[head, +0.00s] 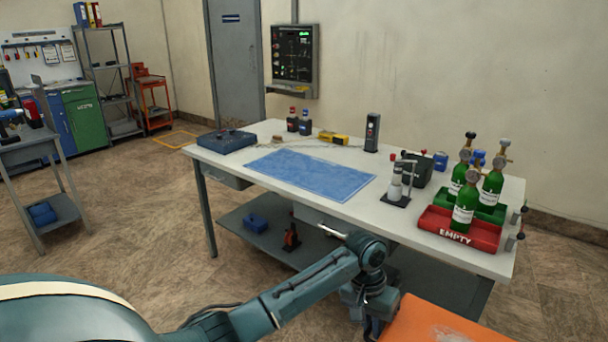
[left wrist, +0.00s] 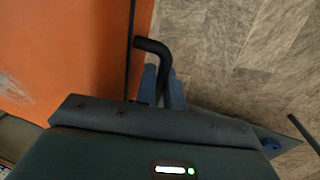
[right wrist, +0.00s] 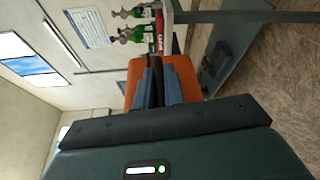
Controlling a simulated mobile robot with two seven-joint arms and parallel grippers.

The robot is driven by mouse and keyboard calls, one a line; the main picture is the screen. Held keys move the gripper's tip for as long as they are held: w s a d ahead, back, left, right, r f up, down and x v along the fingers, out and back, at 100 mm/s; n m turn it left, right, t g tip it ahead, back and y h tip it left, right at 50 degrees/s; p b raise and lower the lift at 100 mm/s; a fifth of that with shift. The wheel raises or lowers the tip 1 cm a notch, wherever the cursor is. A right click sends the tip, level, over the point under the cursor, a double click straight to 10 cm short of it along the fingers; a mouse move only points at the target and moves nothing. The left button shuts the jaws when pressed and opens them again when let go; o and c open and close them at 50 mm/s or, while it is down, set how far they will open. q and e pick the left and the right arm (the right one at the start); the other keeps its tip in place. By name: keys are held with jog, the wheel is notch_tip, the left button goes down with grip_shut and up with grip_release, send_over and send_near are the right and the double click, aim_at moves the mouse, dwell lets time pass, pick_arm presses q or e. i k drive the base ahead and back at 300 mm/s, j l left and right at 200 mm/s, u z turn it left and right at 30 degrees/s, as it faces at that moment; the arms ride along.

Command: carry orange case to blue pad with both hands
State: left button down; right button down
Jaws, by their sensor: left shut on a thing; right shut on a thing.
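The orange case (head: 445,322) is at the lower right of the head view, in front of the table, partly cut off by the frame. The blue pad (head: 310,175) lies flat and bare on the table. My left gripper (head: 372,322) is at the case's left side. In the left wrist view its fingers (left wrist: 164,88) are shut on a black handle (left wrist: 152,46) beside the orange case (left wrist: 60,50). In the right wrist view my right gripper's fingers (right wrist: 160,88) are shut at a dark handle on the orange case (right wrist: 138,78). The right gripper is outside the head view.
A side bench (head: 28,148) stands at far left.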

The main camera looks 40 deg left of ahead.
aim_at(308, 170)
jog(key=j, duration=0.75)
jog(key=i+j, duration=0.15)
jog(key=j, duration=0.6)
jog(key=i+j, duration=0.1)
jog(key=j, duration=0.4)
jog(key=i+j, duration=0.1)
jog(key=j, duration=0.35)
jog(key=i+j, duration=0.1)
jog(key=j, duration=0.4)
jog(key=i+j, duration=0.25)
jog(key=j, duration=0.15)
jog(key=i+j, duration=0.15)
jog(key=i, duration=0.15)
jog(key=i+j, duration=0.15)
jog(key=i, duration=0.15)
